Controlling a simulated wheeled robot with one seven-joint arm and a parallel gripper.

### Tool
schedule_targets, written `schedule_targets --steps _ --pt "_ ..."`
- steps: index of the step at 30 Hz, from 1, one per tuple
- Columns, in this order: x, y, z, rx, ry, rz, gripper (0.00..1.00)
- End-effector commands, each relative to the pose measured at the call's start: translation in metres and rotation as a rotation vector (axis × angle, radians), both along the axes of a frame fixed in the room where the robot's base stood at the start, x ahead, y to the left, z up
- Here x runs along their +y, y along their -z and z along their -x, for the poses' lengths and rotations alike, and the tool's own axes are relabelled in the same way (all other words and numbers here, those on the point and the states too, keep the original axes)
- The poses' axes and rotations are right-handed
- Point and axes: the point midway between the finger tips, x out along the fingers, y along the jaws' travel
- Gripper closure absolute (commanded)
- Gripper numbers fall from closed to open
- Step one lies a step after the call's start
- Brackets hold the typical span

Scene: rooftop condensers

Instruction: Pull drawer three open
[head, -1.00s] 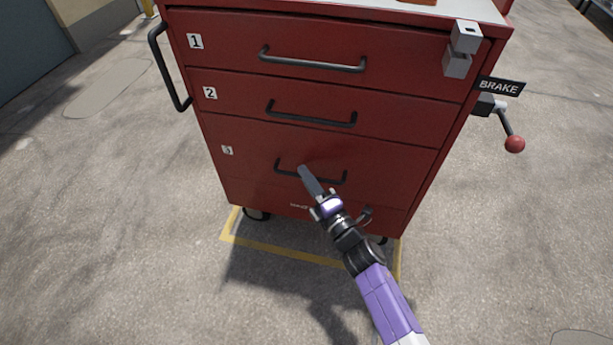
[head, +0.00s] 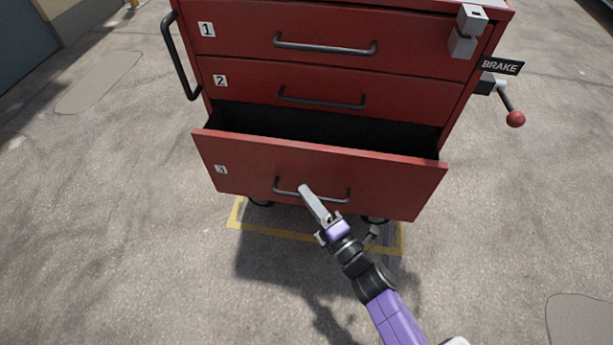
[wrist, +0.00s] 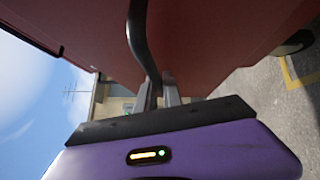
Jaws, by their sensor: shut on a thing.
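Drawer three (head: 390,184) is the bottom drawer of the red cabinet, marked with a small 3 label. It stands out from the cabinet, and its dark inside shows behind the front panel. My gripper (head: 303,188) is shut on the dark bar handle (head: 333,195) of drawer three. In the wrist view the handle (wrist: 139,38) runs down between the two grey fingers (wrist: 158,92). The fingertips hide part of the handle in the head view.
Drawer one (head: 250,30) and drawer two (head: 240,83) are shut above. A brake lever with a red knob (head: 515,119) juts out at the right, and a side handle (head: 181,65) at the left. Yellow floor lines (head: 300,240) lie below. The concrete around is clear.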

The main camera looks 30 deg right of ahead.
Motion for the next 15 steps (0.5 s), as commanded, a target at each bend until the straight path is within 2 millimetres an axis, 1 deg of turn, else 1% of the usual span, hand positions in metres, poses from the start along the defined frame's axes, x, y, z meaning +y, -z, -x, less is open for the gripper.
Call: schedule_targets --steps 1,6,10,15 --pt "0.006 0.005 0.012 0.004 0.003 -0.003 1.0" --pt "0.026 0.004 0.04 0.004 0.005 -0.002 1.0" --pt "0.038 0.003 0.056 0.004 0.005 -0.003 1.0" --pt "0.047 0.002 0.069 0.003 0.005 -0.001 1.0"
